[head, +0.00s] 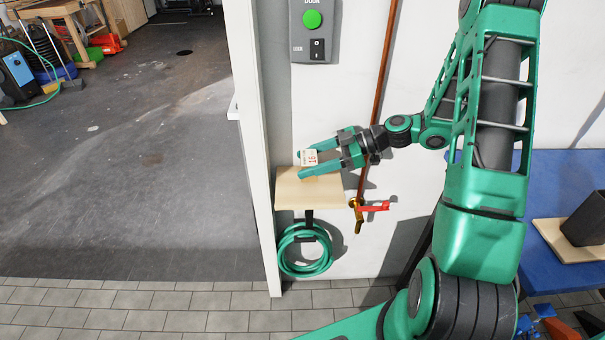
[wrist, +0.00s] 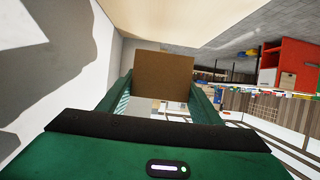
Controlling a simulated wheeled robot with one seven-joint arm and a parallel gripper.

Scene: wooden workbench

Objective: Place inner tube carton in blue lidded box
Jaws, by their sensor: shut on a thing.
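The inner tube carton (head: 311,157) is small, with a pale face and reddish print in the head view. In the wrist view it shows a plain brown face (wrist: 163,77) between the fingers. My gripper (head: 303,164) is shut on the carton, just over a small pale wooden wall shelf (head: 295,195). I cannot tell whether the carton touches the shelf. My gripper's fingers also show in the wrist view (wrist: 160,95), one on each side of the carton. I cannot make out a blue lidded box in either view.
A green hose coil (head: 305,250) hangs below the shelf, and a brass valve with a red handle (head: 372,206) is right of it. A door control box (head: 312,30) is above. A blue table (head: 560,175) stands at right. An open doorway is at left.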

